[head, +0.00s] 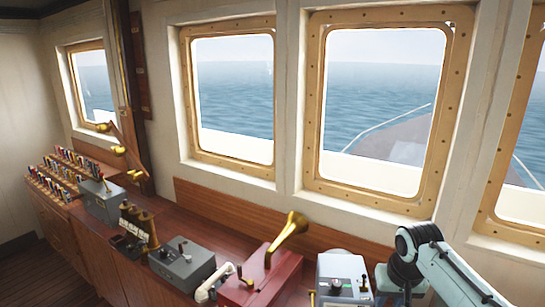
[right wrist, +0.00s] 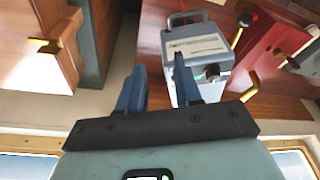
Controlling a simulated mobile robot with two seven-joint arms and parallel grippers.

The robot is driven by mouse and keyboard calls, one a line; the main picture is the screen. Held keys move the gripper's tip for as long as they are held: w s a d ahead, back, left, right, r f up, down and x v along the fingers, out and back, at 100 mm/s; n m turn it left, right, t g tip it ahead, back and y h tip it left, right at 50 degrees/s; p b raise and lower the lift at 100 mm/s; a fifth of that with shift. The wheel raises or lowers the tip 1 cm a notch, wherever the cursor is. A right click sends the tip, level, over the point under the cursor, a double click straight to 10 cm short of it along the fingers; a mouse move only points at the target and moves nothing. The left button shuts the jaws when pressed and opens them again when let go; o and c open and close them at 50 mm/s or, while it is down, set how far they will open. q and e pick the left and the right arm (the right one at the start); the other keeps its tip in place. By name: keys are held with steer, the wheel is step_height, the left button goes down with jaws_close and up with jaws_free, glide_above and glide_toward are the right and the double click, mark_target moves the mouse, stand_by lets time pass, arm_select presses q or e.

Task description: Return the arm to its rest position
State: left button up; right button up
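My right arm (head: 440,265) comes in from the lower right corner of the head view, bent at a dark joint. Its hand is low at the picture's bottom edge, and its fingers do not show clearly there. In the right wrist view my right gripper (right wrist: 157,70) has its two blue fingers apart, with nothing held between them. A grey instrument box (right wrist: 198,48) with a handle lies beyond the fingers. The same grey box (head: 342,275) stands just left of the arm in the head view. My left gripper is not in view.
A wooden console (head: 220,240) runs below the windows. On it stand a red box (head: 262,285) with a brass lever (head: 288,235), a white handset (head: 215,283), another grey box (head: 182,265) and rows of small levers (head: 60,175). A brass-framed window (head: 385,100) is behind.

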steer(key=a+f+y, duration=0.1)
steer(key=a+f, duration=0.1)
steer(key=f, duration=0.7)
steer(key=a+f+g, duration=0.1)
steer(key=a+f, duration=0.2)
steer(key=f, duration=0.7)
steer(key=a+f+y, duration=0.1)
steer(key=a+f, duration=0.1)
steer(key=f, duration=0.8)
steer(key=shift+s+a+n+g+y, duration=0.1)
steer(key=shift+a+n+g+y, duration=0.05)
steer(key=shift+n+g+y, duration=0.2)
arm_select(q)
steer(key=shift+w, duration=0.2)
arm_select(e)
steer(key=s+a+f+m, duration=0.1)
steer(key=s+a+f, duration=0.2)
steer(key=s+f, duration=0.7)
steer(key=s+a+f+m+g+y, duration=0.1)
steer(key=s+a+f+m, duration=0.1)
steer(key=s+f, duration=0.7)
steer(key=s+a, duration=0.1)
steer(key=s, duration=0.5)
steer(key=shift+s+a+f, duration=0.2)
steer(key=shift+s+f, duration=0.15)
steer(key=shift+w+y, duration=0.1)
steer(key=shift+y, duration=0.15)
steer(key=shift+c, duration=0.3)
